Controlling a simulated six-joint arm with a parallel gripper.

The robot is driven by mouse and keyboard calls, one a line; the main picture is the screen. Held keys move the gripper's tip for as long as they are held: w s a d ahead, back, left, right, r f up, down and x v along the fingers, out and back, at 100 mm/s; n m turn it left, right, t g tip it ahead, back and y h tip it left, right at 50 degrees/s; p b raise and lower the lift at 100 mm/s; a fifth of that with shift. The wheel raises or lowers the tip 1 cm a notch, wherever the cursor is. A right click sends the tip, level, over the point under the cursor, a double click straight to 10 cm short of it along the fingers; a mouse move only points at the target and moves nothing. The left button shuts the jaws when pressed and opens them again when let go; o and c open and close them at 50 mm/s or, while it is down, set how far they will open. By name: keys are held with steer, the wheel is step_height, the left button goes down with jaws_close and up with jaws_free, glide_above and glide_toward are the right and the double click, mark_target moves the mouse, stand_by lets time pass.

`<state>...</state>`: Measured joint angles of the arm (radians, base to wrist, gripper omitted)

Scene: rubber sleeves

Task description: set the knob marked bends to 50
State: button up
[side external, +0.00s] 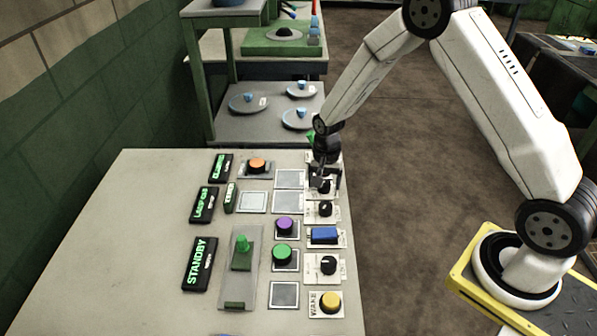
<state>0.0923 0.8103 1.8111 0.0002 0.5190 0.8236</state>
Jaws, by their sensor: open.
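Three black knobs on pale labelled plates stand in the right column of the panel table.
On the table (110,230) are a blue block (324,235), a yellow button (330,302) marked WAKE, a purple button (285,225), a green button (282,252), an orange button (257,165) and a green lever (241,244). A lit display (199,264) reads STANDBY. The table's left side is clear.

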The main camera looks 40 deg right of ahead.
steer(key=shift+f, duration=0.15)
jaws_close()
steer(key=shift+n, duration=0.3)
steer(key=n, duration=1.1)
stand_by(0.5)
stand_by(0.5)
